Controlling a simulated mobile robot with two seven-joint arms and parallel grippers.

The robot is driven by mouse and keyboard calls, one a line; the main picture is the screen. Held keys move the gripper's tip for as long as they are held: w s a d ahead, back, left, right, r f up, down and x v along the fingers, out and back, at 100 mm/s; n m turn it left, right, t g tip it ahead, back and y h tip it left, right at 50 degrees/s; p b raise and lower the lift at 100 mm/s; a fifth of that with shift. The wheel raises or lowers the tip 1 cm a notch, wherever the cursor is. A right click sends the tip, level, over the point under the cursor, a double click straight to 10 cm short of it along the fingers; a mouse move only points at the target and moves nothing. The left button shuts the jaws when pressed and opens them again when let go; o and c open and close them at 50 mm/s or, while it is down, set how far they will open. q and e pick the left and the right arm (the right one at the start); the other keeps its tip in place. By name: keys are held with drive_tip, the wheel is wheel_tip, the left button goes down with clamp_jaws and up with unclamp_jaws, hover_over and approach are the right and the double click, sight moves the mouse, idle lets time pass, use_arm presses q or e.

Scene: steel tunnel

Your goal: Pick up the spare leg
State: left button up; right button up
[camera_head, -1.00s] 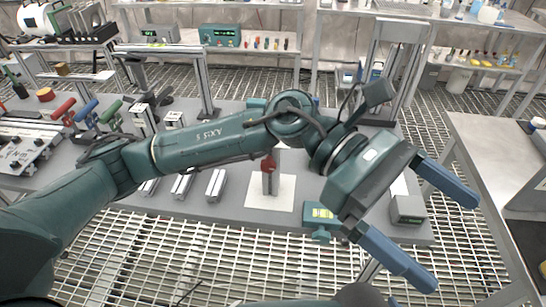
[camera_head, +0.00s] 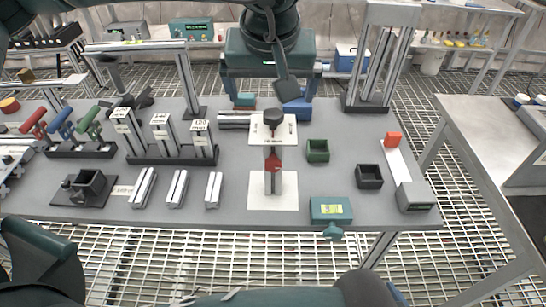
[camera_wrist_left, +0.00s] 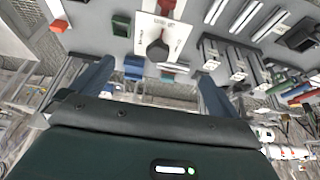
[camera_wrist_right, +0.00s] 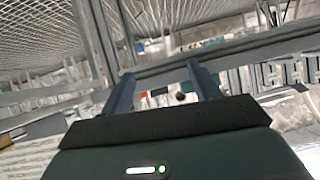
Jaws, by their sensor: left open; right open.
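Several metal profile pieces could be the spare leg; I cannot tell which. Upright labelled profiles stand in a dark rack (camera_head: 172,160). Short profiles (camera_head: 177,188) lie flat in front of it. A white-plated stand (camera_head: 286,133) with a black knob and red part stands upright on a white square. My left gripper (camera_head: 270,85) is open and empty over the back of the bench, behind the stand. In the left wrist view my left gripper (camera_wrist_left: 152,82) faces the stand's knob (camera_wrist_left: 157,50), apart from it. My right gripper (camera_wrist_right: 162,90) is open and empty.
The grey bench (camera_head: 330,190) also holds a green bin (camera_head: 318,151), a black bin (camera_head: 369,177), a teal box (camera_head: 330,209), a grey box (camera_head: 415,196) and coloured-handled clamps (camera_head: 62,125). A side table (camera_head: 480,150) stands right. Grating floor shows in front.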

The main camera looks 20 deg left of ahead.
sight(273, 115)
use_arm(q)
drive_tip(key=p+x, duration=0.1)
drive_tip(key=x, duration=0.8)
drive_tip(key=shift+w+d+f, duration=0.1)
drive_tip(key=shift+d+f, duration=0.05)
drive_tip(key=shift+f, duration=0.25)
drive_tip(key=c, duration=1.6)
drive_tip(key=shift+r, duration=0.1)
drive_tip(key=shift+c, duration=1.4)
